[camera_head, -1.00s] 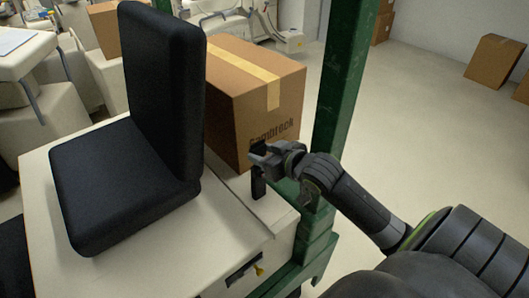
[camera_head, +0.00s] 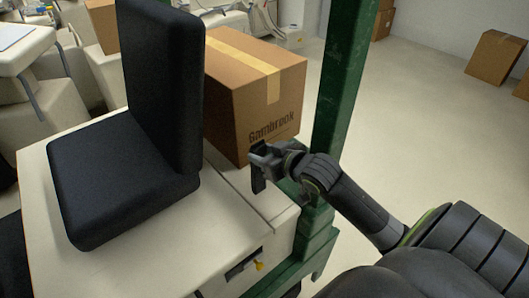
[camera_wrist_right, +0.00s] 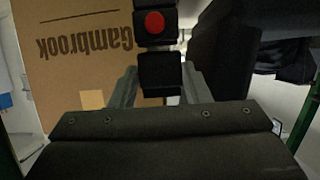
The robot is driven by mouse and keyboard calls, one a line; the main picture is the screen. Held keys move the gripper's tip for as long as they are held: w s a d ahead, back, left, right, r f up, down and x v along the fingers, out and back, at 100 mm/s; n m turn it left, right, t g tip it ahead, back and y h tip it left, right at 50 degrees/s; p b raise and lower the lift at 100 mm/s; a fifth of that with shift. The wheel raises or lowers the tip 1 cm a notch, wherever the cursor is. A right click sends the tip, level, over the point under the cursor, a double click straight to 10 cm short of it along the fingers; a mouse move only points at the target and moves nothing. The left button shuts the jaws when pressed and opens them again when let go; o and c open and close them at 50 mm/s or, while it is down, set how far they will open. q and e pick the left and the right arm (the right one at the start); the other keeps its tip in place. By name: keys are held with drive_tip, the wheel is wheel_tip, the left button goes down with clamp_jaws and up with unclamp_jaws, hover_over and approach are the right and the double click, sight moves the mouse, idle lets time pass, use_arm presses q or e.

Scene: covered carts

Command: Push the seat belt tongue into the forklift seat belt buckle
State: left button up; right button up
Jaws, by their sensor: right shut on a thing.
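My right gripper (camera_head: 258,158) is beside the seat, shut on a dark piece that I take to be the seat belt tongue. In the right wrist view this black tongue (camera_wrist_right: 160,75) sits between the two fingers. Just beyond it is the black buckle with a red button (camera_wrist_right: 155,22). The two lie in line and very close; I cannot tell how far the tongue is inside the buckle. In the head view the dark buckle (camera_head: 258,183) shows upright below my fingers, beside the seat. My left gripper is not in view.
The black seat (camera_head: 120,180) stands on the pale forklift hood (camera_head: 215,235). A cardboard box (camera_head: 250,105) is close behind my right gripper, and a green post (camera_head: 338,95) rises just right of it. Open floor (camera_head: 430,120) lies further right.

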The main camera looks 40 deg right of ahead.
drive_tip(key=shift+f, duration=0.25)
drive_tip(key=o, duration=1.1)
drive_tip(key=shift+s+d+r, duration=0.1)
drive_tip(key=shift+s+r, duration=0.1)
drive_tip(key=shift+s, duration=0.3)
drive_tip(key=p+v, duration=0.7)
drive_tip(key=v, duration=0.9)
drive_tip(key=shift+s, duration=0.2)
